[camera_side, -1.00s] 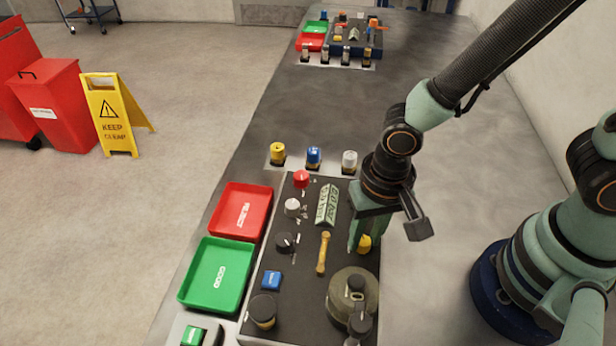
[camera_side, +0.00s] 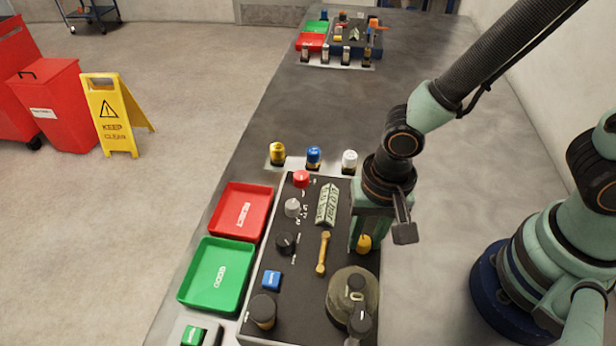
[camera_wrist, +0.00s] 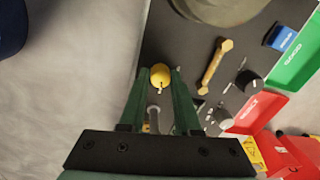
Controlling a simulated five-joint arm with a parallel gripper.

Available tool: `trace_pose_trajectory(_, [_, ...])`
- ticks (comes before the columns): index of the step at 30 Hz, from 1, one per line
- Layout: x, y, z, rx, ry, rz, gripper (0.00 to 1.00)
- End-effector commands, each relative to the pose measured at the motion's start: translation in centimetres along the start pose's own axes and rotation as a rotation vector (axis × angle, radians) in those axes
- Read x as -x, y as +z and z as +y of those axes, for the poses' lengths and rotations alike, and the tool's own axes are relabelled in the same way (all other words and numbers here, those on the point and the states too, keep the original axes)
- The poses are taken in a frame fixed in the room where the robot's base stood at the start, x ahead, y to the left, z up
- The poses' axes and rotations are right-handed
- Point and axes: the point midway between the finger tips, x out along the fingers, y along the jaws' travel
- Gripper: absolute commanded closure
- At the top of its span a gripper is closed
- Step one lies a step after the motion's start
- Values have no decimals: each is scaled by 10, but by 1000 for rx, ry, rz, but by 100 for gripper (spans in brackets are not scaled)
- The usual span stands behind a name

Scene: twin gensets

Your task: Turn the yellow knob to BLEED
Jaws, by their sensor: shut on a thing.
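The yellow knob (camera_side: 364,243) sits near the right edge of the dark panel (camera_side: 314,274), and my gripper (camera_side: 362,238) is down over it from above. In the wrist view the yellow knob (camera_wrist: 160,75) lies between the tips of my gripper's two green fingers (camera_wrist: 160,80). The fingers are shut on the knob, with a small pale mark on its near edge. In the side view my gripper hides part of the knob. I cannot read a BLEED label in either view.
A brass handle (camera_side: 323,253), a round olive housing (camera_side: 352,292), a black knob (camera_side: 285,243) and a blue button (camera_side: 271,281) stand on the panel. Red (camera_side: 264,205) and green (camera_side: 249,281) trays lie to its left. Bare bench lies right of the panel.

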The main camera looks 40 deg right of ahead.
Motion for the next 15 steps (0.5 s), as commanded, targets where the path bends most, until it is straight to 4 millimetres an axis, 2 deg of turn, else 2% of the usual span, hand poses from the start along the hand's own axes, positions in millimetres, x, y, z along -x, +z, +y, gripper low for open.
trace_pose_trajectory(1, [-1, 0, 4, -3, 11, -3, 57])
trace_pose_trajectory(2, [-1, 0, 4, -3, 11, -3, 46])
trace_pose_trajectory(3, [-1, 0, 3, -2, 10, -3, 39])
trace_pose_trajectory(15, [4, 0, 0, 0, 0, 0, 39])
